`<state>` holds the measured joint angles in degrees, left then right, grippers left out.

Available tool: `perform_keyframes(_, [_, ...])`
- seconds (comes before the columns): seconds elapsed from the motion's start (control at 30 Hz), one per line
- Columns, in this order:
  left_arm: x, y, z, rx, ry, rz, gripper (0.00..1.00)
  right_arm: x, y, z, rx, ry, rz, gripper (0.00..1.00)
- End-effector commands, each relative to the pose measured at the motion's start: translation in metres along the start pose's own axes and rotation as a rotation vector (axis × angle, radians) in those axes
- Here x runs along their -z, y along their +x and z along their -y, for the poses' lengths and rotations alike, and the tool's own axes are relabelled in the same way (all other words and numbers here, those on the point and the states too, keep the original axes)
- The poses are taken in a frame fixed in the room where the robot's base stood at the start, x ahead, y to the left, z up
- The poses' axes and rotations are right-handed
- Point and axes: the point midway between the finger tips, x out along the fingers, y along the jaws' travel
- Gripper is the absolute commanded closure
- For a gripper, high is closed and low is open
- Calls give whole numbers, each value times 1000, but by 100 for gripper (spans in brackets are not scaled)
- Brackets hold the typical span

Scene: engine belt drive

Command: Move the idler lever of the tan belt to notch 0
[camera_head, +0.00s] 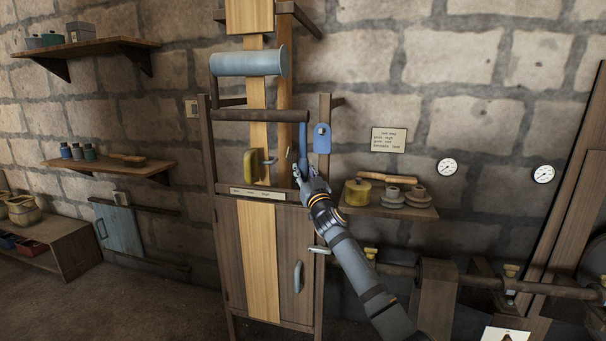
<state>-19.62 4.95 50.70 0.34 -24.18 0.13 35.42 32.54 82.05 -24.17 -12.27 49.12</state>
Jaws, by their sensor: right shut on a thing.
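The tan belt (259,235) runs vertically down the wooden frame, past a blue-grey roller (245,62) and a dark horizontal bar (255,115). A blue lever (303,140) hangs from the right end of that bar, pointing down. My right gripper (299,171) is shut on the lower end of this lever, in front of the frame's right side. Its fingers partly hide the grip. A small label strip (257,193) crosses the frame below; its marks are too small to read. I cannot tell which notch the lever is at. My left gripper is out of view.
A blue tag (322,138) hangs on the right post, close to my gripper. A yellow piece (250,164) sits left of it on the frame. A shelf with pots (388,209) stands to the right, near my right arm. Two gauges (447,167) are on the wall.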

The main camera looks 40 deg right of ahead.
Motion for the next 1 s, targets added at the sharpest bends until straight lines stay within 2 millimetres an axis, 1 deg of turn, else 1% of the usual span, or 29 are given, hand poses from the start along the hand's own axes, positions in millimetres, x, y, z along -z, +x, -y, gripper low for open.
perform_keyframes(0.03, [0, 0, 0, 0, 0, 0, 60, 3, 1, -1, -2, -2, -3, 68])
perform_keyframes(0.17, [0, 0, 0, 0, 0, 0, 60, 2, 1, -1, -2, -1, -2, 50])
perform_keyframes(0.2, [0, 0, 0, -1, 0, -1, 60, 2, 1, -1, -2, -1, -2, 48])
perform_keyframes(0.63, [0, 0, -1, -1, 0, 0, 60, 0, 0, -2, -4, -2, 3, 48])
perform_keyframes(0.73, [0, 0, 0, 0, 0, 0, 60, -1, -4, -2, -4, -4, 4, 48])
perform_keyframes(0.87, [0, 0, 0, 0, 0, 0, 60, -2, -20, -1, -2, -8, 5, 48])
perform_keyframes(1.0, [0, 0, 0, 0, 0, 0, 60, 0, -46, 0, 0, -10, 2, 48])
